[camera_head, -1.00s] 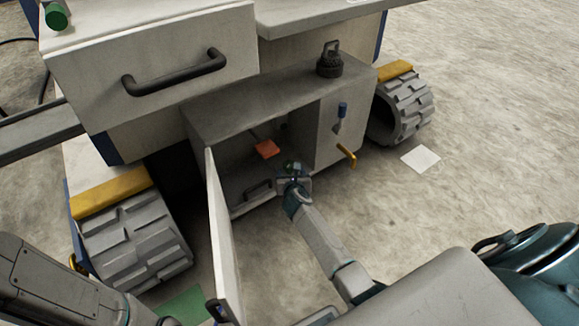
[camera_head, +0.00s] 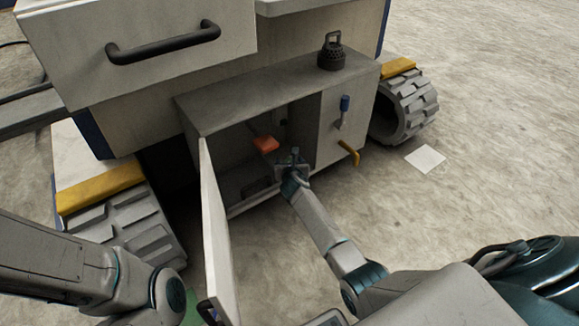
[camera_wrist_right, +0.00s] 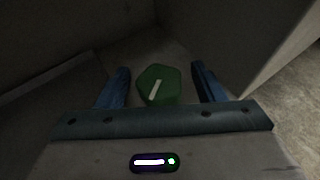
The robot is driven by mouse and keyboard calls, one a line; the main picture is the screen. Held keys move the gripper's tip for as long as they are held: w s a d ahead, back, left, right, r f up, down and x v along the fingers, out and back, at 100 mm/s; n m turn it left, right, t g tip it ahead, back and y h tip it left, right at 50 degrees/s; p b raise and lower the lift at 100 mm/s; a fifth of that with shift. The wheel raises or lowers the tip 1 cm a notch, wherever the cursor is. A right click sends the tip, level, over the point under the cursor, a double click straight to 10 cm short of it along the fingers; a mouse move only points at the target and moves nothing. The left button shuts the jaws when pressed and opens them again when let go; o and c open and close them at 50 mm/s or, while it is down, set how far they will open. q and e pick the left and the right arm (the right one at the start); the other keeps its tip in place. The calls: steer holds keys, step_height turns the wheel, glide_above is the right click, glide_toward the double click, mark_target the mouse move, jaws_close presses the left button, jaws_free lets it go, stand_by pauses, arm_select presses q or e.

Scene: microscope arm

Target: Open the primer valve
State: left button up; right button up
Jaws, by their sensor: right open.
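A green knob (camera_wrist_right: 157,85) with several flat sides and a white bar mark sits inside the open cabinet (camera_head: 240,110), and looks like the primer valve. My right gripper (camera_head: 293,160) reaches in at the cabinet's opening. In the right wrist view its two blue fingers (camera_wrist_right: 160,72) are open, one on each side of the knob, with gaps visible. The gripper hides the knob in the head view. An orange-red part (camera_head: 265,144) shows inside the cabinet, just behind and left of the gripper. My left arm comes in at lower left; its gripper is not in view.
The cabinet door (camera_head: 215,230) stands open left of my right arm. A drawer (camera_head: 140,50) hangs above. Floor to the right is clear around a white sheet (camera_head: 425,158).

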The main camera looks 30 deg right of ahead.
steer(key=shift+w, duration=0.1)
steer(key=shift+c, duration=0.2)
steer(key=c, duration=0.9)
